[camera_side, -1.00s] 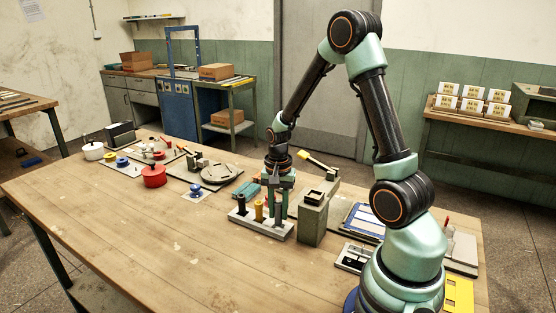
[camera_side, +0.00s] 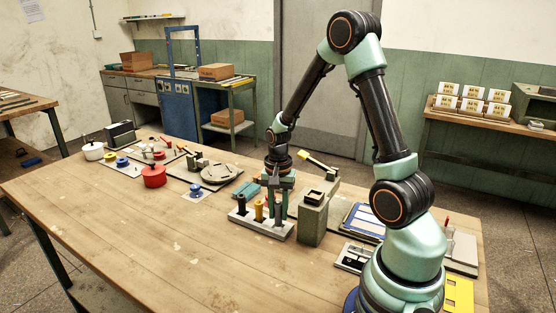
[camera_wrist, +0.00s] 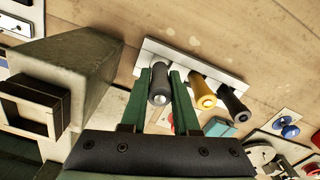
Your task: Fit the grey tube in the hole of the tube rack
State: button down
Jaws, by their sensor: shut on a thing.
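The grey tube (camera_wrist: 160,82) is upright between the two green fingers of my gripper (camera_wrist: 160,103) in the wrist view. My gripper, also in the side view (camera_side: 278,207), is shut on it at the right end of the tube rack (camera_side: 240,221). The rack is a pale block, seen in the wrist view (camera_wrist: 186,59) beyond the tube. The tube's lower end meets the rack in the picture; how deep it sits in the hole cannot be told. In the side view the fingers mostly hide the tube.
A yellow tube (camera_side: 259,211) and a black tube (camera_side: 241,204) stand in the rack to the left. A tall grey-green block (camera_side: 313,220) with a square opening stands close on the right. The wooden table (camera_side: 150,250) is clear in front.

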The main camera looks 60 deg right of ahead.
aim_at(278, 202)
jog(key=shift+f, duration=0.9)
dwell(0.7)
jog(key=c, duration=0.6)
grip_release()
jog(key=shift+r, duration=0.15)
notch_tip(278, 202, up, 12)
jog(key=shift+f, duration=0.1)
jog(key=s+a+r+n+t, duration=0.1)
jog(key=a+r+n+t, duration=0.1)
jog(key=a+r+n, duration=0.1)
jog(key=s+a+r+n+t, duration=0.1)
jog(key=s+a+r+n, duration=0.1)
jog(key=a+n, duration=0.4)
jog(key=s+a+r+n+t, duration=0.1)
jog(key=a+r+n+t, duration=0.1)
jog(key=a+r+n, duration=0.3)
jog(key=shift+s+a+r+t, duration=0.1)
jog(key=shift+s+a+t, duration=0.2)
jog(key=shift+a, duration=0.4)
